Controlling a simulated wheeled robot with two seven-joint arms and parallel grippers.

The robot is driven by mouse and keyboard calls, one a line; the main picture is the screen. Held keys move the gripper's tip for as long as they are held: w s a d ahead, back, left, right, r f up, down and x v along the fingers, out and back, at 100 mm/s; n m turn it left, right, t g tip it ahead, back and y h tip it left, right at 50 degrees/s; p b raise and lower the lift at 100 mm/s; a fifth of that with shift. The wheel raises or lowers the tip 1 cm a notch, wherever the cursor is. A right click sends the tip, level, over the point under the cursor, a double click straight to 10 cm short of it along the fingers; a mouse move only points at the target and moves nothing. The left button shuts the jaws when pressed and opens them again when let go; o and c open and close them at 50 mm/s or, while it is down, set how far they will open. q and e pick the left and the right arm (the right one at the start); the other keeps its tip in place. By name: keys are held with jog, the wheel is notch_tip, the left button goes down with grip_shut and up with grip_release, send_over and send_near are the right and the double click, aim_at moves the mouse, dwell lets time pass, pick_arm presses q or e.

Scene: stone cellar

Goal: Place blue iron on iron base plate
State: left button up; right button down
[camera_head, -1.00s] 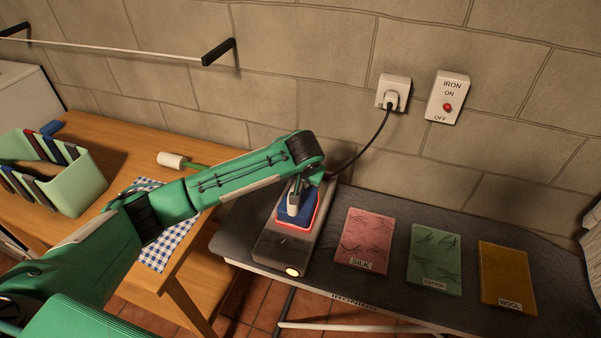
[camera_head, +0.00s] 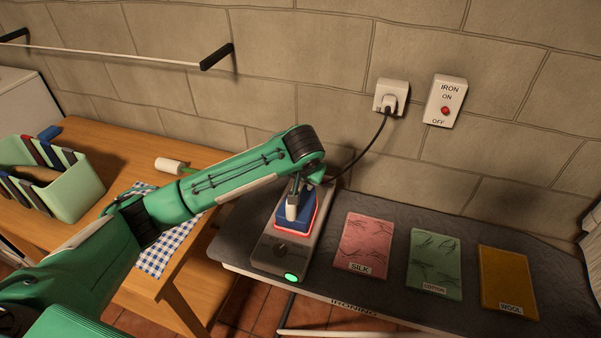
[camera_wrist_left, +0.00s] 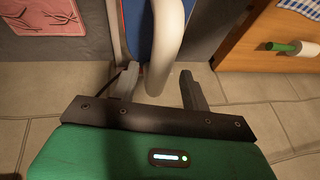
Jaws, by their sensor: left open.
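The blue iron (camera_head: 298,219) sits on the grey iron base plate (camera_head: 268,250) at the left end of the ironing board. A red edge shows around the iron, and a green light glows at the base's front. My left gripper (camera_head: 296,187) is right above the iron. In the left wrist view, the jaws of my left gripper (camera_wrist_left: 156,88) are open on either side of the iron's white handle (camera_wrist_left: 168,45). The iron's blue body (camera_wrist_left: 137,28) shows beyond it. My right gripper is not in view.
Silk (camera_head: 364,246), cotton (camera_head: 435,264) and wool (camera_head: 507,281) cloths lie on the dark ironing board (camera_head: 392,217). A cord runs to the wall socket (camera_head: 391,97) near the iron switch (camera_head: 445,101). A wooden table (camera_head: 120,150) with a green rack (camera_head: 78,193) stands left.

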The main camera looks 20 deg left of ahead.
pick_arm(q)
jog(key=b+v, duration=0.1)
jog(key=v, duration=0.7)
jog(key=shift+r, duration=0.2)
